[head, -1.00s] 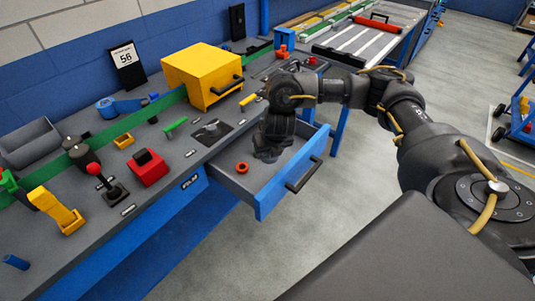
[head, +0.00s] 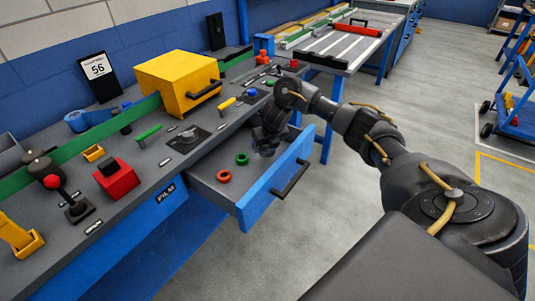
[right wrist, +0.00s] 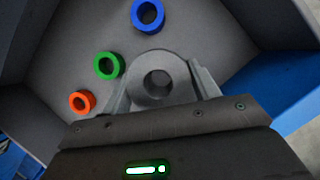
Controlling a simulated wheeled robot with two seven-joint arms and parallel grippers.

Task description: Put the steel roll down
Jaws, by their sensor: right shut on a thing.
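My right gripper (head: 267,143) is inside the open drawer (head: 262,200) under the workbench. In the right wrist view it is shut on the steel roll (right wrist: 156,80), a thick grey ring with its hole facing the camera. The arm hides the steel roll in the head view. I cannot tell whether the roll touches the drawer floor. An orange-red roll (right wrist: 82,102), a green roll (right wrist: 108,66) and a blue roll (right wrist: 148,15) lie in the drawer beside it, apart from it. The head view shows the red roll (head: 224,177) and the green roll (head: 242,159). My left gripper is out of view.
The drawer's blue front has a black handle (head: 290,179). The bench top above holds a yellow box (head: 178,80), a red block (head: 117,178), a joystick (head: 75,209) and small tools. Open floor lies right of the drawer.

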